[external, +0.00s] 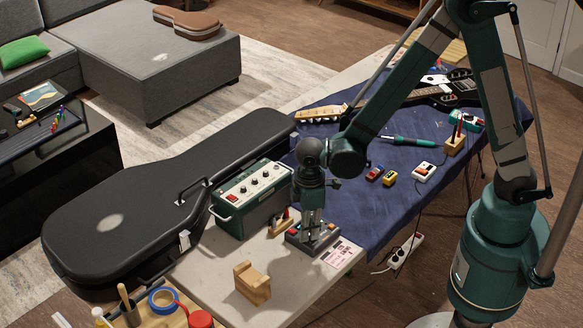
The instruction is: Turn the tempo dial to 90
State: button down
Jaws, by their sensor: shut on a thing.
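A small dark grey box (297,237) with a few red and blue buttons lies near the table's front edge. My gripper (315,229) points straight down onto the top of this box, its fingers closed on what appears to be the tempo dial. The dial itself is hidden by the fingers. Its marks and the number 90 cannot be read from here. A printed pink and white card (343,254) lies right beside the box.
A green amplifier (252,198) with several knobs stands just left of my gripper. A wooden block stand (253,283) is in front. Pedals (390,177), a green tool (408,140) and a guitar (380,95) lie on the blue cloth (400,205).

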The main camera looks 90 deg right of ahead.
jog(key=shift+n+b, duration=0.4)
jog(key=shift+n, duration=1.2)
jog(key=c, duration=2.4)
grip_release()
jog(key=shift+r, duration=0.2)
notch_tip(320, 180, up, 12)
jog(key=shift+f, duration=0.2)
